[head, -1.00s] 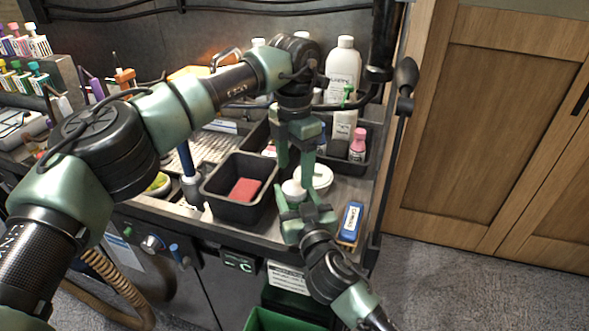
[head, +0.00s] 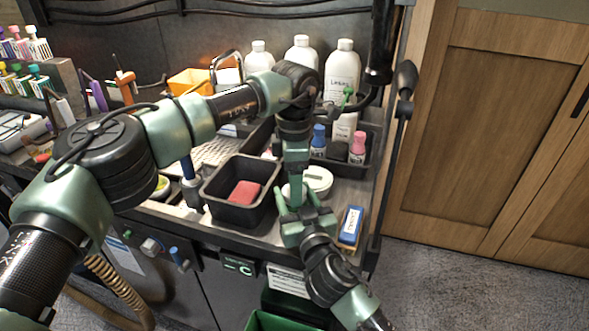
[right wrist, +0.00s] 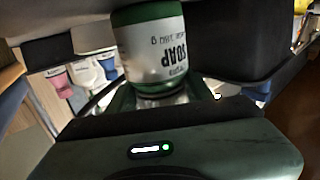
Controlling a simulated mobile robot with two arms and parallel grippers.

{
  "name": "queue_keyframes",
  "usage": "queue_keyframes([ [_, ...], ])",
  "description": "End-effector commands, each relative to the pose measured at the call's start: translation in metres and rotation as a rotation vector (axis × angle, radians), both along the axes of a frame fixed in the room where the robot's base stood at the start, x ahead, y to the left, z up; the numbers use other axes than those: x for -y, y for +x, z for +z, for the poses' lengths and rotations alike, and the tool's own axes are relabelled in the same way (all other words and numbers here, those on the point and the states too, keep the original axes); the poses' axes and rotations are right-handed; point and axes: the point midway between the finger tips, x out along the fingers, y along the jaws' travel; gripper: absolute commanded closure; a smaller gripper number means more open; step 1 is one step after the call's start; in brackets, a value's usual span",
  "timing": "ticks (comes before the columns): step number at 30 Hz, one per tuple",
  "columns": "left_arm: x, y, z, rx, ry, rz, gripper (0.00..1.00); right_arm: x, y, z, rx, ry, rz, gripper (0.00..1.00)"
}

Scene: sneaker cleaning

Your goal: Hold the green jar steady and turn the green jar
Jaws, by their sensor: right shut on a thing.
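The green jar (right wrist: 155,50), a pale jar with a green band and the word SOAP, shows upside down in the right wrist view. In the head view it is mostly hidden between my two grippers. My right gripper (head: 305,207) comes from below and is shut on the jar. My left gripper (head: 296,192) points straight down at the same spot from above. Its fingers line up one behind the other in the head view, so their gap is hidden and I cannot tell whether they touch the jar.
A black bin (head: 214,190) with a red sponge (head: 244,192) stands left of the grippers. A round white container (head: 319,179) is close behind them. White bottles (head: 342,72) and small bottles (head: 357,147) stand behind.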

Motion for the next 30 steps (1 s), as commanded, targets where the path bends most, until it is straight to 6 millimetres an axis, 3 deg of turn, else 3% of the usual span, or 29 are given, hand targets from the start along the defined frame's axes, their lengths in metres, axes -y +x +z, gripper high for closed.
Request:
queue_keyframes([
  [11,0.0002,0.0,-0.0082,0.001,-0.001,0.0,0.33,-0.0001,-0.0001,-0.0013,-0.002,-0.001,0.0,1.0],
  [19,0.0001,0.0,-0.008,0.001,-0.001,0.001,1.0,0.0,-0.0001,-0.0014,-0.003,-0.001,0.0,1.0],
  [24,0.0001,0.0,-0.0079,0.001,-0.001,0.053,1.0,0.0,-0.0001,-0.0015,-0.003,-0.001,0.0,1.0],
  [30,0.0,-0.0001,-0.0077,0.0,-0.001,0.39,1.0,0.0,-0.0001,-0.0016,-0.003,-0.001,0.0,1.0],
])
